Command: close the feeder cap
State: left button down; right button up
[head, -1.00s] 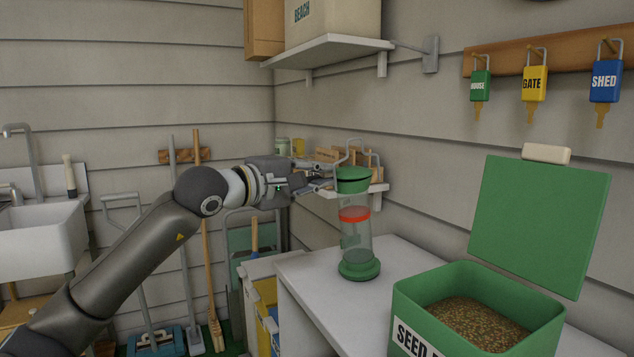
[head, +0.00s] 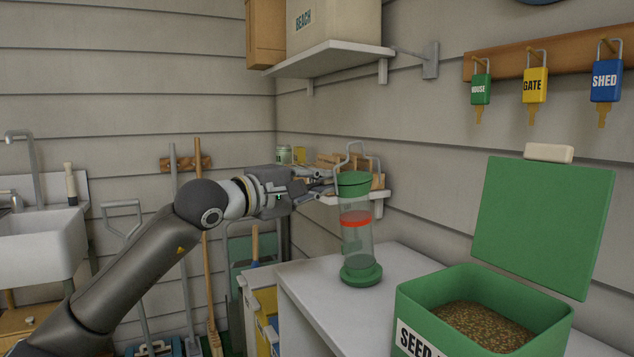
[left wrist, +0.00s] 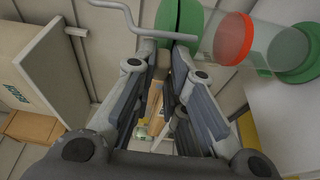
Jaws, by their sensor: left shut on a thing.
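The feeder is a clear tube (head: 357,238) with a red band, a green base (head: 361,274) and a green cap (head: 354,184) with a wire hanger (head: 350,158). It stands upright on the white counter, and the cap sits level on the tube's top. My left gripper (head: 326,185) reaches in from the left and is shut on the cap's left edge. In the left wrist view the cap (left wrist: 172,18) is at the fingertips (left wrist: 165,48), with the hanger crossing beside them; the exact contact is partly hidden. My right gripper is not in view.
An open green seed bin (head: 420,290) with its lid raised stands at the right of the white counter (head: 320,290). A small shelf (head: 376,191) with items is behind the feeder. A high shelf (head: 330,55) holds boxes. Key padlocks (head: 535,85) hang on the right wall.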

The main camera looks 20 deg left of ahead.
pick_arm(q)
jog(key=c, duration=1.5)
grip_release()
jog(key=shift+w+a+f, duration=0.15)
jog(key=shift+f, duration=0.1)
jog(key=shift+r, duration=0.1)
jog(key=shift+v, duration=6.05)
